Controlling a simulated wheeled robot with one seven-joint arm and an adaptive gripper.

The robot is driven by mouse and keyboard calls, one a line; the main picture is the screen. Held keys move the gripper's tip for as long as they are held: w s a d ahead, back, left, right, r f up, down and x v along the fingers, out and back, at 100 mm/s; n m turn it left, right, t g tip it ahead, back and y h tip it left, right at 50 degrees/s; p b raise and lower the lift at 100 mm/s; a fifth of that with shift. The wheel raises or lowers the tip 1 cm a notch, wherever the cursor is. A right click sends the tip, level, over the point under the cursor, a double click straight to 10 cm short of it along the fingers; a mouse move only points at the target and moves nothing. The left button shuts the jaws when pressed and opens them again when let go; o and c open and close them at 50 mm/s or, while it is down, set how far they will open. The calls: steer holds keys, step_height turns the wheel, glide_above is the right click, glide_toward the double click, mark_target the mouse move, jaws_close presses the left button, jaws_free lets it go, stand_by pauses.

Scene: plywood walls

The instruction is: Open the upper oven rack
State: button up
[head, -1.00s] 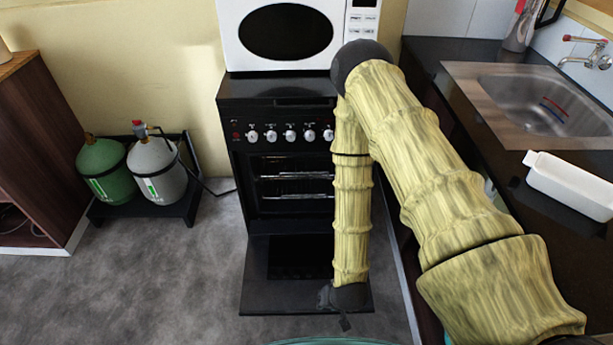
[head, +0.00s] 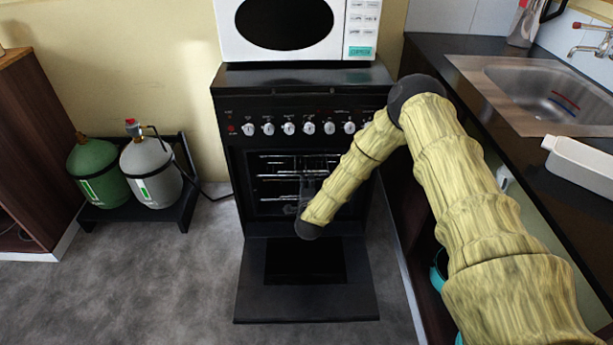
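The black oven (head: 225,150) stands against the wall with its door (head: 255,305) folded down. Its dark cavity shows thin metal bars. The upper oven rack (head: 272,176) is a bright bar high in the opening, and a lower rack (head: 268,199) runs beneath it. Both look pushed in. My arm reaches from the right across the opening, its dark wrist at the front of the cavity above the door. My gripper (head: 298,205) is faint and dark against the cavity, around the lower rack's height. Its fingers cannot be made out, nor whether it touches a rack.
A white microwave (head: 235,45) sits on top of the oven. Gas bottles, one green (head: 97,175) and one grey (head: 152,175), stand on a low black stand to the left. A counter with a sink (head: 480,75) lies to the right. The floor left of the door is clear.

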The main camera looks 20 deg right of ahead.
mark_target(306, 172)
steer(key=x, duration=0.7)
steer(key=shift+w+f, duration=0.15)
jaws_close()
